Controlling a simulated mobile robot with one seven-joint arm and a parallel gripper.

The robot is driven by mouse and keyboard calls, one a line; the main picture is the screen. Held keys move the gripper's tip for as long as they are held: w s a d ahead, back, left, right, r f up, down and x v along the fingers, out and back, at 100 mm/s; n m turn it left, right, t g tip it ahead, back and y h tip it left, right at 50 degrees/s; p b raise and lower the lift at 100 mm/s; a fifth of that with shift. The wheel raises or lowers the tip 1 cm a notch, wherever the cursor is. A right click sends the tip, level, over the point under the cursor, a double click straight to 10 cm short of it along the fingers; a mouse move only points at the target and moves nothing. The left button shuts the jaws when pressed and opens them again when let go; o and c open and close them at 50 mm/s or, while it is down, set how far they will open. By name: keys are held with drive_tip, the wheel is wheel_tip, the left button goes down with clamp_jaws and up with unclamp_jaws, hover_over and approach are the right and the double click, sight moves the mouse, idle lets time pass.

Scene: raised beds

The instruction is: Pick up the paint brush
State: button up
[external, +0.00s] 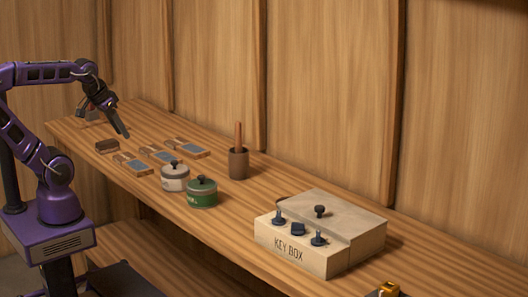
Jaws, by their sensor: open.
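No paint brush can be made out for certain. A brown wooden handle (238,136) stands upright in a dark round pot (238,164) on the bench; its lower end is hidden in the pot, so I cannot tell whether it is a brush. A small brown block (108,146) lies near the left end of the bench, too small to identify. My gripper (105,122) is open above the left end of the bench, a little above and behind the brown block in the picture. It appears empty. A small grey and reddish thing (88,114) is partly hidden by it.
Several flat wooden pieces with blue-grey panels (160,153) lie mid-left. A white lidded pot (174,178) and a green lidded pot (202,194) stand before the dark pot. A key box (310,245) with dark knobs and a yellow object (389,289) are at right. A plank wall stands behind.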

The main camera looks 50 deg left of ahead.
idle(0.3)
drive_tip(key=o, duration=0.3)
